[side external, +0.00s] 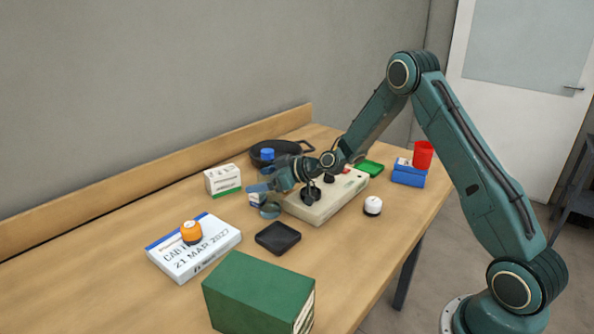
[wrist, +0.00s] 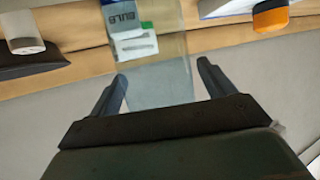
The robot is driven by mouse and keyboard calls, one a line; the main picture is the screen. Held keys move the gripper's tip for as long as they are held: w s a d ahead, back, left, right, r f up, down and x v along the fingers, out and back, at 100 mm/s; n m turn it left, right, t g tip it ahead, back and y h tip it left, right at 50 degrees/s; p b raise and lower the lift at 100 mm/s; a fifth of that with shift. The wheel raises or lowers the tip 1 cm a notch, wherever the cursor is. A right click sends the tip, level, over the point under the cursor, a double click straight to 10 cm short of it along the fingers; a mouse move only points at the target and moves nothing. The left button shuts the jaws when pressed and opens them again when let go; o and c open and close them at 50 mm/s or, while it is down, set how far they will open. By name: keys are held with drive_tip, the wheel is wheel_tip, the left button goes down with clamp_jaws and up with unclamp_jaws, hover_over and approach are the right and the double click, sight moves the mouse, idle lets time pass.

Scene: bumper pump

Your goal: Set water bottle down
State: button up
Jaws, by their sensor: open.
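My gripper (side external: 263,198) is low over the middle of the table, its fingers pointing left. In the wrist view my gripper (wrist: 162,72) has its two fingers apart. A clear, pale blue thing, which looks like the water bottle (wrist: 160,88), shows between the fingers, with a gap at each fingertip. A white, blue and green label or carton marked BULB shows at or through it. In the side view the fingers hide most of this spot, and I cannot make out the bottle's outline or its base.
A white and green carton (side external: 223,180) stands left of my gripper. A black pan (side external: 292,148) is behind, a beige console (side external: 322,208) beside it. A black square (side external: 278,238), a white box (side external: 205,262) with an orange-capped item (side external: 191,232), and a green box (side external: 250,290) are in front.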

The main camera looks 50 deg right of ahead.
drive_tip(key=shift+r, duration=0.1)
drive_tip(key=c, duration=1.6)
drive_tip(key=shift+o, duration=0.2)
drive_tip(key=shift+r, duration=0.15)
wheel_tip(320, 180, up, 20)
